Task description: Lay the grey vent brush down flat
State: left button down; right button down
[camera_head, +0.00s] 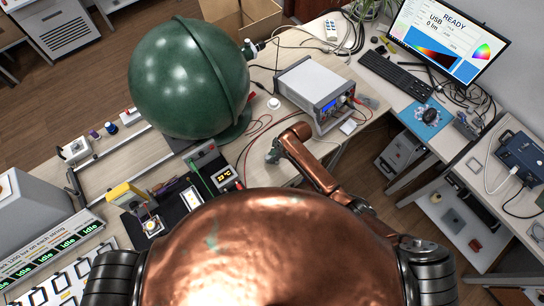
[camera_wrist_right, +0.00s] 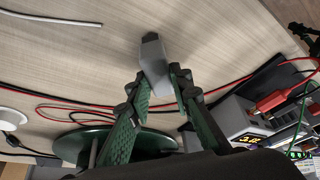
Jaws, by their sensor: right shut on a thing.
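The grey vent brush (camera_wrist_right: 153,62) shows in the right wrist view as a grey block with a dark end. It sticks out beyond the green-padded fingers of my right gripper (camera_wrist_right: 160,92), which are shut on it. In the head view my right gripper (camera_head: 273,153) is over the pale wooden bench (camera_head: 262,172), in front of the green sphere. The brush is too small there to make out clearly. I cannot tell whether it touches the bench. My left gripper is not in view.
The big green sphere (camera_head: 188,78) stands on its round base behind the gripper. A grey bench power supply (camera_head: 318,92) is to the right, with red and black cables (camera_wrist_right: 70,110) across the bench. A small display unit (camera_head: 223,178) is to the left. Bench around the brush is bare.

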jog(key=c, duration=1.7)
grip_release()
jog(key=shift+c, duration=0.2)
jog(key=shift+r, duration=0.1)
jog(key=v, duration=1.2)
